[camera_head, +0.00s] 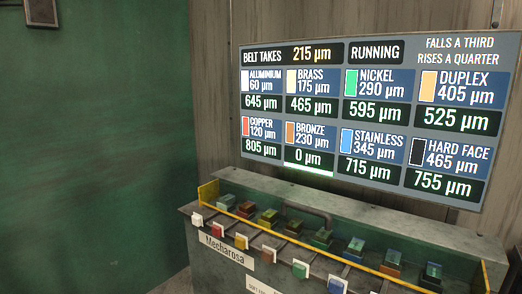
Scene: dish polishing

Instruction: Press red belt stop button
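No button marked as a belt stop can be made out in the head view. A small red square piece (217,230) sits on the front of the grey machine (222,268), in a row of coloured squares; I cannot tell whether it is a button. The display screen (375,120) above reads "BELT TAKES 215 µm" and "RUNNING". Neither of my grippers is in view.
Several coloured blocks (268,217) lie in a row behind a yellow rail (290,236) on the machine. A label reads "Mecharosa" (227,248). A green wall (90,150) fills the left, with a small framed object (41,12) at top.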

